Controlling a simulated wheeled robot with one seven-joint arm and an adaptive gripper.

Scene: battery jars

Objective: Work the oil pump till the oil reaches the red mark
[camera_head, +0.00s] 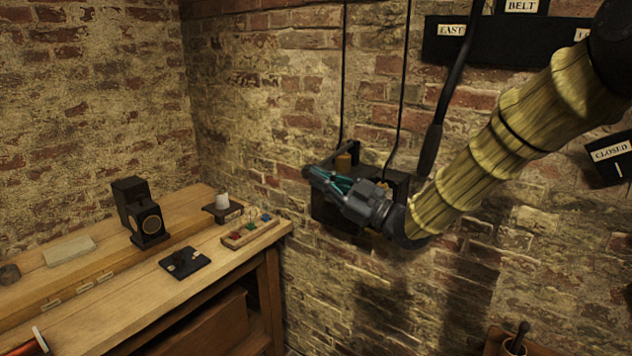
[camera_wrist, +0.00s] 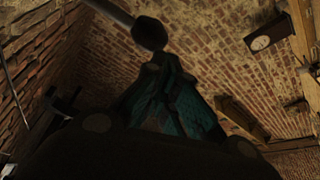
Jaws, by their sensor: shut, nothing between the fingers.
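My gripper (camera_head: 318,174) is shut and empty, in front of a black box (camera_head: 326,212) on the brick wall. Brass parts (camera_head: 343,161) show at the top of the box. In the wrist view, a dark round knob on a rod (camera_wrist: 150,33) is right at the tips of my gripper (camera_wrist: 155,58); I cannot tell whether they touch. I cannot tell for certain which part is the oil pump. No red mark or oil level can be made out. My gripper and arm hide part of the box.
A dark rod with a thick grip (camera_head: 431,150) hangs beside my arm. Black signs (camera_head: 452,40) are at the upper right. A wooden bench (camera_head: 215,252) at the left holds a black speaker-like box (camera_head: 140,212) and small boards. A wooden holder (camera_head: 500,341) is at the lower right.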

